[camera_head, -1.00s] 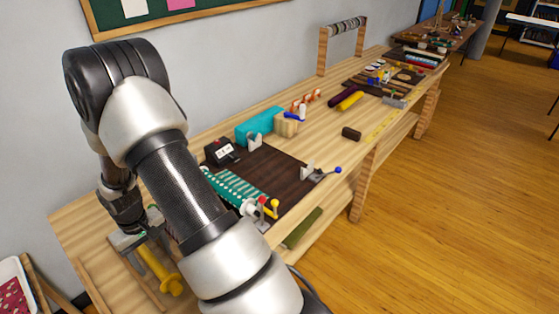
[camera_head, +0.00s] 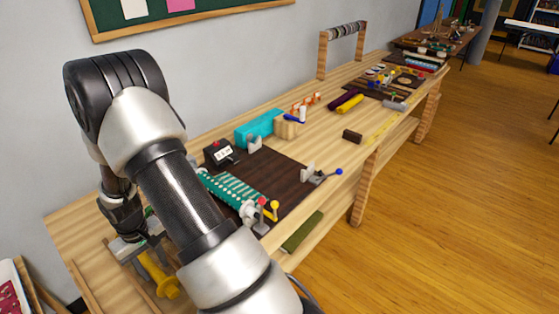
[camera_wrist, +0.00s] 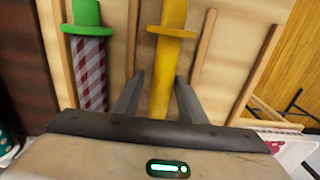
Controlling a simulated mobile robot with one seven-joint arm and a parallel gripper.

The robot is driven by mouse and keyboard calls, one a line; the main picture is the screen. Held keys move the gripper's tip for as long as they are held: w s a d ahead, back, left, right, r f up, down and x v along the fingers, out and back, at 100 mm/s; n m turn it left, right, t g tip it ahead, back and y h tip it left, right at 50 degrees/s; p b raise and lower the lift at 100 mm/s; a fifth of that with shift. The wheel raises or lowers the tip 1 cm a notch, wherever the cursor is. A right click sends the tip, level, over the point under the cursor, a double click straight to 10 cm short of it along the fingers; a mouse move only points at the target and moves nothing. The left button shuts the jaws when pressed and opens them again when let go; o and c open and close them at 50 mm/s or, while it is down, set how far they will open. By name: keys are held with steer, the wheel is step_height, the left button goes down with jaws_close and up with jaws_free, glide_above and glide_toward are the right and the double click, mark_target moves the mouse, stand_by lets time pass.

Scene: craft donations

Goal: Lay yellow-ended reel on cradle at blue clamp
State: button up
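The yellow-ended reel (camera_head: 157,274) lies on the bench at lower left in the head view, partly hidden by my gripper (camera_head: 140,248). In the wrist view the yellow reel (camera_wrist: 164,60) runs between the two fingers of my gripper (camera_wrist: 155,92). The fingers are apart, with a gap on the left side and the right finger close to the reel. A grey bracket (camera_head: 254,144) stands across the mat.
A green-ended reel (camera_wrist: 87,65) with striped winding lies left of the yellow one, between wooden rails (camera_wrist: 201,45).

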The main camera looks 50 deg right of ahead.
steer(key=c, duration=0.8)
steer(key=shift+r+p, duration=2.4)
steer(key=shift+r, duration=1.6)
